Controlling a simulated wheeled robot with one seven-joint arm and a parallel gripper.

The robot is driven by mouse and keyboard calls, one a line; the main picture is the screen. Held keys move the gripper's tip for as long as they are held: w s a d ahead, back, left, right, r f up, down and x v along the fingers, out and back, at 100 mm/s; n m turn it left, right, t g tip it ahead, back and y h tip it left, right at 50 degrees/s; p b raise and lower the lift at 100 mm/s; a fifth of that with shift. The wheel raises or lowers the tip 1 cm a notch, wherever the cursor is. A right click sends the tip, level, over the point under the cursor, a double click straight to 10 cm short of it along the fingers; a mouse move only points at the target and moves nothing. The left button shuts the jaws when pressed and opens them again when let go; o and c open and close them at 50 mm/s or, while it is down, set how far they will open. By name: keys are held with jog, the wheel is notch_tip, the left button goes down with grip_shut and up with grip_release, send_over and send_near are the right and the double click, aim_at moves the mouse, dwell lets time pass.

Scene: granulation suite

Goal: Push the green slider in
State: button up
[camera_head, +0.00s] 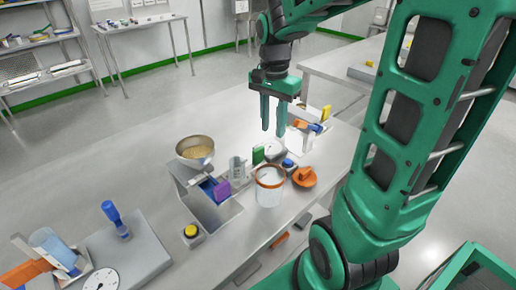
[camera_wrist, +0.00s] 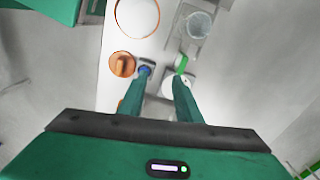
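The green slider (camera_head: 258,155) shows in the head view as a small upright green tab between a clear beaker and a round white dial on the bench. In the wrist view the green tab (camera_wrist: 181,65) lies by the tip of the right finger, which partly covers it. My gripper (camera_head: 272,132) is above the bench, up and slightly right of the tab in the head view. In the wrist view my gripper (camera_wrist: 163,77) has its two fingers apart with nothing between them. I cannot tell how far the slider sticks out, and no contact with it is clear.
Close around the tab stand the clear beaker (camera_head: 238,170), the white dial (camera_head: 274,149), a blue knob (camera_head: 288,163), an orange knob (camera_head: 305,176) and an orange-rimmed jar (camera_head: 269,185). A purple tab (camera_head: 222,190) and a metal bowl (camera_head: 195,151) are to the left.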

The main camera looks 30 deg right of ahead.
jog(key=m, duration=0.2)
send_over(258, 148)
jog(key=f, duration=0.1)
jog(key=shift+f, duration=0.2)
notch_tip(258, 148, down, 10)
jog(key=shift+f, duration=0.15)
grip_shut()
